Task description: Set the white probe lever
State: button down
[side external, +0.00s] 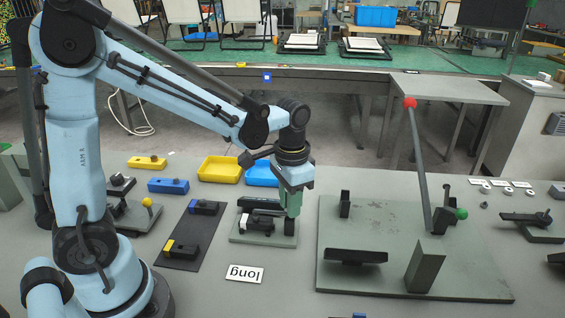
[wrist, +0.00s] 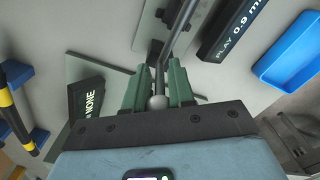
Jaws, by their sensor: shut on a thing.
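The white probe lever shows in the wrist view as a thin grey rod with a pale ball knob (wrist: 158,102). My gripper (wrist: 158,86) has its two green fingers closed on either side of the lever, at the knob end. In the side view my gripper (side external: 292,208) points down over the right part of a small grey-green plate (side external: 262,241) that carries black fixtures. The lever is hidden there behind the fingers.
A block marked "NONE" (wrist: 88,100) and a dark block marked "PLAY 0.9" (wrist: 228,32) flank the fingers. Yellow (side external: 219,169) and blue (side external: 262,174) trays stand behind. A large green plate (side external: 380,275) with a tall red-knobbed lever (side external: 418,160) is to the right. A "long" card (side external: 244,274) lies in front.

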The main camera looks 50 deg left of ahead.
jog(key=g+y, duration=0.1)
jog(key=w+d+g+y, duration=0.1)
jog(key=g+y, duration=0.1)
jog(key=shift+f, duration=0.15)
dwell(0.5)
jog(key=c, duration=1)
grip_release()
jog(key=v, duration=1.2)
jog(key=shift+w+d, duration=0.15)
jog(key=shift+d, duration=0.05)
jog(key=shift+c, duration=0.5)
